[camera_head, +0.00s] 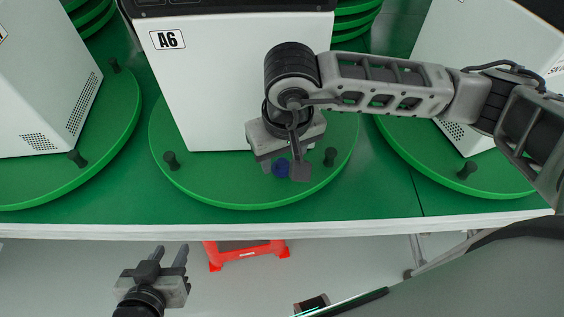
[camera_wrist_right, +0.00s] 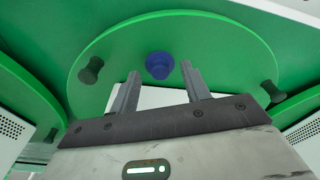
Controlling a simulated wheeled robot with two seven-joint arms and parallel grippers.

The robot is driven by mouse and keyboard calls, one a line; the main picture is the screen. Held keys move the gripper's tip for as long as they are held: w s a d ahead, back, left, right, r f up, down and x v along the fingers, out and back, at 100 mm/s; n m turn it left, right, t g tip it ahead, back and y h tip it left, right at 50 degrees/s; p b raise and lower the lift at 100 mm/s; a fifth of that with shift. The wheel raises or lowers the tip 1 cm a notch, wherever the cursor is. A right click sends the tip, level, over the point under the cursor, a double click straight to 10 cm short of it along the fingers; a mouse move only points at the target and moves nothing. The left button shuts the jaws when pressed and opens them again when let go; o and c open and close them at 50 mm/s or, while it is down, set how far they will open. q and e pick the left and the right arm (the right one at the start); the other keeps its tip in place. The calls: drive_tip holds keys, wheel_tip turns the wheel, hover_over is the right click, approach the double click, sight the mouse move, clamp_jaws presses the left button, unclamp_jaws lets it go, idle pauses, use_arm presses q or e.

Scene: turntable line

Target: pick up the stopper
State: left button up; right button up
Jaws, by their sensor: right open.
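The stopper is a small blue round piece (camera_head: 281,168) on the front part of the middle green turntable (camera_head: 230,190), in front of the white A6 machine. In the right wrist view the stopper (camera_wrist_right: 158,64) shows just beyond and between the fingertips. My right gripper (camera_head: 282,172) is open over it, its fingers on either side in the picture; I cannot tell how far above they are. It holds nothing, and its fingers (camera_wrist_right: 160,78) are apart in the wrist view. My left gripper (camera_head: 170,253) is open and empty, low in front of the table edge.
Dark pegs (camera_head: 171,160) and (camera_head: 330,156) stand on the turntable either side of the stopper. The white A6 machine (camera_head: 215,85) rises close behind. Neighbouring turntables (camera_head: 60,185) carry more machines. A red stool-like object (camera_head: 247,253) is on the floor.

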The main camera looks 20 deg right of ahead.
drive_tip(key=shift+f, duration=0.3)
clamp_jaws()
drive_tip(key=shift+r, duration=0.1)
